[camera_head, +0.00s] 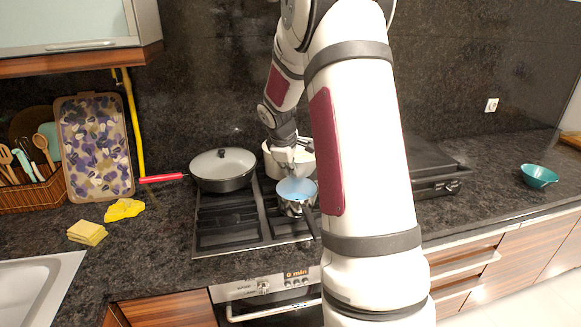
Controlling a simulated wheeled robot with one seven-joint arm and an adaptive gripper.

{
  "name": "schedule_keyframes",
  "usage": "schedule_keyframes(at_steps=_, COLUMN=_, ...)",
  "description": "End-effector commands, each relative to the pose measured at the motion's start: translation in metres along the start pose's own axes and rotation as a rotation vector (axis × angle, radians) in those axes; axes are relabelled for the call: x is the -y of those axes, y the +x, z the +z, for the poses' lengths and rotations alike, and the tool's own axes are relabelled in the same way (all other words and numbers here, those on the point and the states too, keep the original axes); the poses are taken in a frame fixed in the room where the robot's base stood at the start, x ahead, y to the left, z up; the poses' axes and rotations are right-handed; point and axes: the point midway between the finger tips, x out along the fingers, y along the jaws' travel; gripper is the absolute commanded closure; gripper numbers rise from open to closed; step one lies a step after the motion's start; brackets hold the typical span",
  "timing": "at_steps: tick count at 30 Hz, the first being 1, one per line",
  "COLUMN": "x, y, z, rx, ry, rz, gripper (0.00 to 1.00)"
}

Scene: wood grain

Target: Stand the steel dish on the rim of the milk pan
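A small steel-sided pan (297,207), which I take for the milk pan, stands on the front right of the hob. Its top shows light blue, and a dark handle points to the front. My gripper (289,165) is just above and behind this pan, pointing down. The fingers are small and blend with the pale pot behind, so I cannot tell whether they are open, shut or holding something. I cannot make out a separate steel dish; it may be hidden by my arm or be too small to tell at the gripper.
A white pot (272,163) stands behind the small pan. A lidded frying pan (222,178) with a red handle is to its left. A yellow cloth (124,209) and sponges (87,232) lie near the sink (35,285). A teal bowl (538,175) is far right. My arm hides the middle counter.

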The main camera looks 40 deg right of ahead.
Motion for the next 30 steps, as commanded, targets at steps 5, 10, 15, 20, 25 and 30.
schedule_keyframes(at_steps=5, x=0.007, y=0.016, z=-0.003, rx=-0.001, ry=-0.001, rz=0.000, gripper=1.00)
schedule_keyframes(at_steps=10, x=0.014, y=0.030, z=-0.003, rx=-0.001, ry=-0.002, rz=0.000, gripper=1.00)
schedule_keyframes(at_steps=15, x=0.020, y=0.042, z=-0.003, rx=-0.001, ry=-0.002, rz=0.000, gripper=1.00)
schedule_keyframes(at_steps=20, x=0.024, y=0.050, z=-0.002, rx=-0.001, ry=-0.001, rz=0.000, gripper=1.00)
schedule_keyframes(at_steps=25, x=0.026, y=0.054, z=-0.002, rx=-0.002, ry=-0.001, rz=0.001, gripper=1.00)
schedule_keyframes(at_steps=30, x=0.026, y=0.055, z=-0.002, rx=-0.002, ry=-0.001, rz=0.001, gripper=1.00)
